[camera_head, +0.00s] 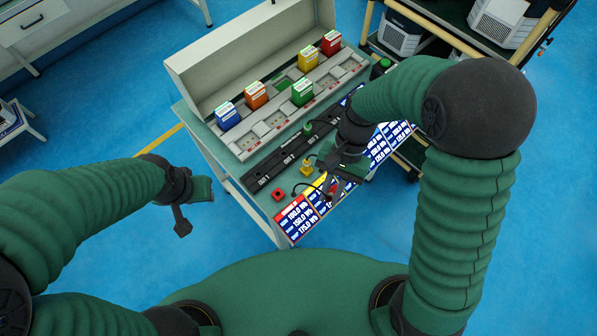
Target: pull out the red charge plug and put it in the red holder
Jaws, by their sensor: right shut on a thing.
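The red holder (278,194) is a small red block on the near left part of the table, with a dark opening on top. My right gripper (332,180) is shut over the table, to the right of the red holder and apart from it. A small red piece, which looks like the red charge plug (331,189), shows at its fingertips with a dark cable beside it. The gripper hides most of the plug. My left gripper (195,208) is open and empty, left of the table's edge.
A grey rack (247,141) holds blue, orange, yellow, green and red modules. A black strip (262,177) runs in front of it. A yellow block (306,166) and a green plug (308,129) stand near my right gripper. Blue-and-white labelled panels (298,221) line the near edge.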

